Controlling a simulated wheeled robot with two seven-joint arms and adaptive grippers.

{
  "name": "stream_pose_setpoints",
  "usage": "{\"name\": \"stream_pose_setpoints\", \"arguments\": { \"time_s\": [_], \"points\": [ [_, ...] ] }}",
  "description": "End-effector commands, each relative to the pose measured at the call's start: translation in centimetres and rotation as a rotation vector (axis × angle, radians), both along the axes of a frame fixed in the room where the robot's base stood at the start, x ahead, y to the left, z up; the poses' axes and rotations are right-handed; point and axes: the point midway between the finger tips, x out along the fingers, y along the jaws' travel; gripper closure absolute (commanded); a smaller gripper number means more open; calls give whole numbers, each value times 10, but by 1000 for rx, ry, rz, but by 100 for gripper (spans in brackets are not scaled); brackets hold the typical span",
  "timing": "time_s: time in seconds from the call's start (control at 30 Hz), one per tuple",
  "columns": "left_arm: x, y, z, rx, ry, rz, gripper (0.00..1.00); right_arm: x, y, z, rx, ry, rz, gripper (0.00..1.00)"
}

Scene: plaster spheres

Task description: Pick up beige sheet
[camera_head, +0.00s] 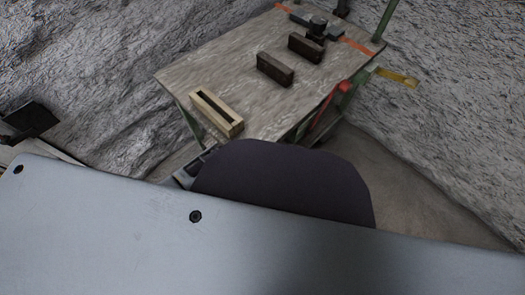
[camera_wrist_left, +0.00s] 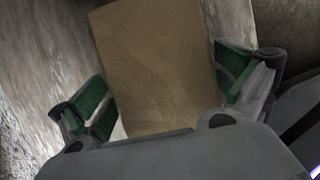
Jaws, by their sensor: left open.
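In the left wrist view a flat, rectangular beige-brown sheet (camera_wrist_left: 158,60) fills the middle of the picture. My left gripper (camera_wrist_left: 166,88) is open, with one green-padded finger on each side of the sheet. A gap shows between the sheet and the left finger; the right finger is close to the sheet's right edge, and I cannot tell whether they touch. The sheet's near end is hidden behind the gripper body. I cannot make out the sheet in the head view, where my own grey and dark parts cover the lower area. My right gripper is not seen.
A worn table (camera_head: 230,70) stands in the head view. A pale wooden block with a slot (camera_head: 217,113) lies at its near left edge. Two dark blocks (camera_head: 274,69) (camera_head: 305,47) and a dark tool (camera_head: 318,27) lie farther back. Rough grey walls surround it.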

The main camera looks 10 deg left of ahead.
Motion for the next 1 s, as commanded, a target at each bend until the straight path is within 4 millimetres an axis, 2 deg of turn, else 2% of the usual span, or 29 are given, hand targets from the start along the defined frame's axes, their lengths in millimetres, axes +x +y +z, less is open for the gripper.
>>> {"name": "stream_pose_setpoints", "arguments": {
  "time_s": [0.53,0.83,0.87,1.0],
  "points": [
    [1,0,-1,0,0,0,1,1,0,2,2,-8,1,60],
    [1,0,-1,1,-1,0,40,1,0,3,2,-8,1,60],
    [1,0,-1,1,-1,0,43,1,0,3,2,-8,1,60],
    [1,0,-1,1,-2,-1,43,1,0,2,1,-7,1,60]
  ]
}}
